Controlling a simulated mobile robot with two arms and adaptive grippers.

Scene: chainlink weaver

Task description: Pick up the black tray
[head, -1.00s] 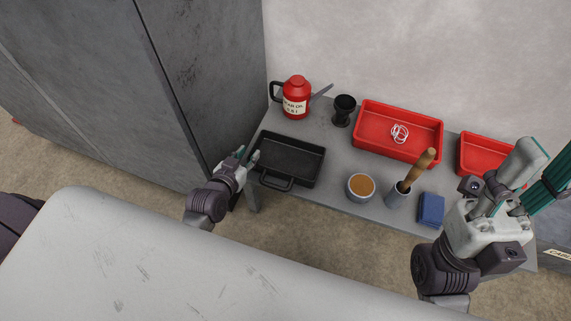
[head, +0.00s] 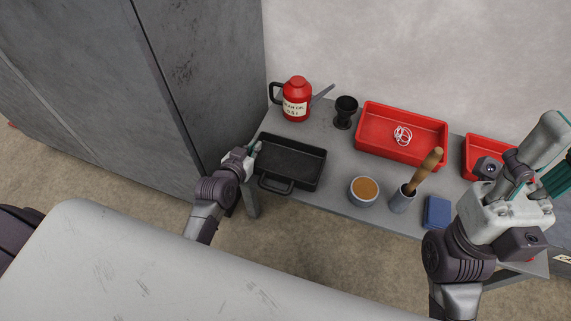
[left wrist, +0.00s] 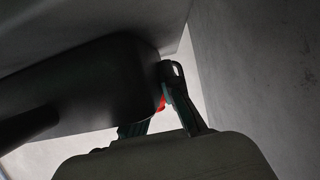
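The black tray (head: 291,160) lies flat on the left part of the grey bench, its front handle (head: 275,186) facing me. In the left wrist view the tray (left wrist: 95,85) is a dark shape on the left. My left gripper (head: 254,149) is at the tray's left edge. Its fingers (left wrist: 158,105) stand apart; one is beside the tray's end, and the other's tip is hidden by the tray. I cannot tell whether they touch it. My right gripper (head: 520,185) is over the bench's right end, away from the tray; its finger opening is unclear.
A red oil can (head: 297,100) and black cup (head: 345,112) stand behind the tray. A red bin (head: 375,145), brown-filled bowl (head: 364,190), brush holder (head: 402,200) and blue block (head: 437,212) are to its right. A grey cabinet (head: 195,80) stands close on the left.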

